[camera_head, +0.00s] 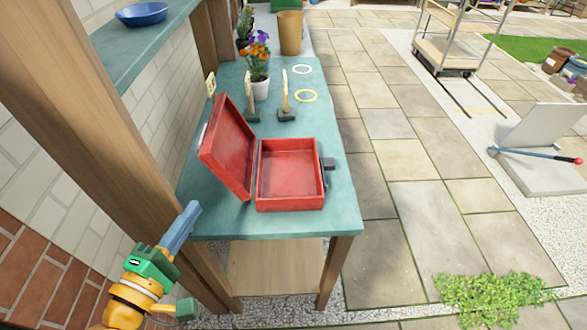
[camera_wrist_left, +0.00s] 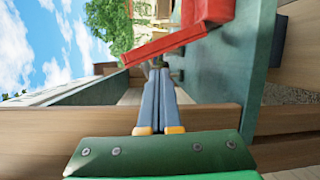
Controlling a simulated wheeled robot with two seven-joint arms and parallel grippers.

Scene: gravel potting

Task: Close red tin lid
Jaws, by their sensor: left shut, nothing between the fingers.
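The red tin (camera_head: 290,174) stands open on the teal table, its tray facing up and empty. Its red lid (camera_head: 228,148) is hinged on the left side and stands up, leaning outward to the left. My right gripper is not in view.
A wooden post (camera_head: 130,130) and a shelf (camera_head: 140,45) stand close on the left.

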